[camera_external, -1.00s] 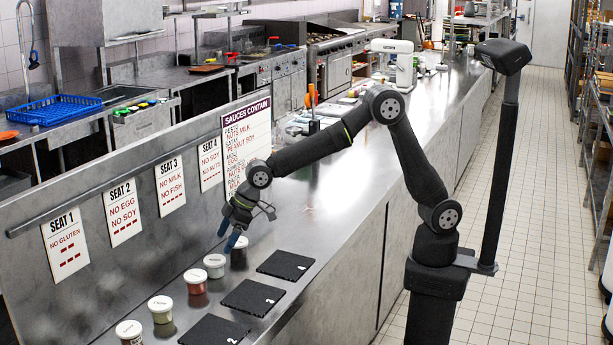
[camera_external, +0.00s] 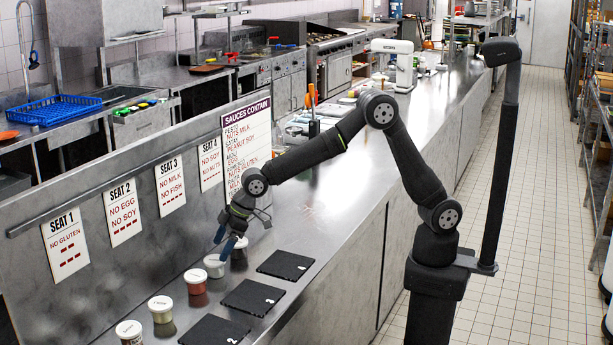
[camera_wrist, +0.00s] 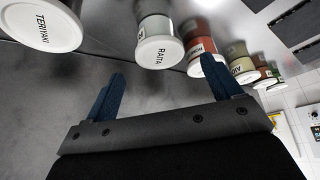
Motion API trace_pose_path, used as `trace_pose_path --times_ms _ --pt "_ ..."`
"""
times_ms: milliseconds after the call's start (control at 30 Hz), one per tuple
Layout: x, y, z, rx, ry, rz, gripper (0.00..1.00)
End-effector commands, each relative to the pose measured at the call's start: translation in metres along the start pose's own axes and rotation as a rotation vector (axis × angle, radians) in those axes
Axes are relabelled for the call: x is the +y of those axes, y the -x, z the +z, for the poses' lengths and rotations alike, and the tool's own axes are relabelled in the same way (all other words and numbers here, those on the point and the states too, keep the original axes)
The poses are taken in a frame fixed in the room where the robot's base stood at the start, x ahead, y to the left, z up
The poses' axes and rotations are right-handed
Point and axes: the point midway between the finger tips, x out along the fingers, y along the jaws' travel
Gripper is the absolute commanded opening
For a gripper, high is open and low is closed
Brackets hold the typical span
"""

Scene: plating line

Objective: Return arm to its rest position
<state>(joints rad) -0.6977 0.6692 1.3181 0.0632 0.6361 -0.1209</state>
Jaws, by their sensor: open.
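My gripper (camera_external: 229,240) points down over the steel counter (camera_external: 318,205), above and beside the row of sauce tubs. In the wrist view its two blue fingers (camera_wrist: 160,85) stand wide apart with nothing between them. The tub labelled RAITA (camera_wrist: 159,50) is just beyond the fingertips, and the tub labelled TERIYAKI (camera_wrist: 40,28) is to the left. In the external view the white-lidded tub (camera_external: 214,265) stands upright just below the fingers. The dark tub (camera_external: 239,250) is partly hidden behind the gripper.
More tubs (camera_external: 196,281) line the counter toward the front left. Several black slates (camera_external: 286,264) lie to the right of them. A wall panel with seat signs (camera_external: 122,213) and a sauce chart (camera_external: 246,145) stands close behind the gripper. The counter's middle is clear.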

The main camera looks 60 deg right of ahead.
Motion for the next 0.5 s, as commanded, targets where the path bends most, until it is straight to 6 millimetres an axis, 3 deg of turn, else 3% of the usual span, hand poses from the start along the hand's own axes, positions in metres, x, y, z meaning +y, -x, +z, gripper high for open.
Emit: trace_pose_path --times_ms 400,467,500 --pt "0.000 -0.072 0.001 -0.002 0.000 0.000 0.83" --pt "0.000 -0.079 0.003 -0.001 0.000 0.000 0.83" --pt "0.000 -0.069 -0.004 0.005 0.000 0.000 0.83"
